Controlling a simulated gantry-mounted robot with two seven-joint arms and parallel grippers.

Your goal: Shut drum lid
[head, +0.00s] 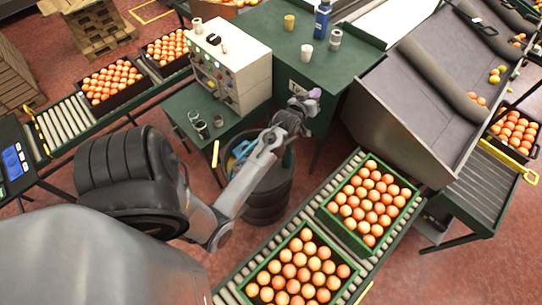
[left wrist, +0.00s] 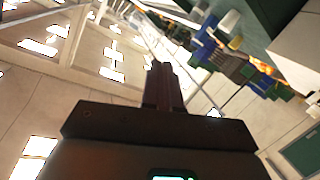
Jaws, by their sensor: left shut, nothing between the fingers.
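The dark drum (head: 268,205) stands on the red floor beside the green tables, partly hidden behind my left arm. Blue material (head: 242,150) shows at its top, on the left side. I cannot make out the lid clearly or tell how far it is open. My left gripper (head: 306,100) is above and to the right of the drum top, near the edge of the green table, and looks apart from the drum. Its fingers are together and empty in the left wrist view (left wrist: 165,85), which points up at the ceiling beams. My right gripper is not in view.
A control box (head: 228,65) stands on the green table behind the drum, with metal cups (head: 200,128) at its front. A roller conveyor with green crates of oranges (head: 325,208) runs to the right of the drum. A grey sorting chute (head: 405,95) stands farther right.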

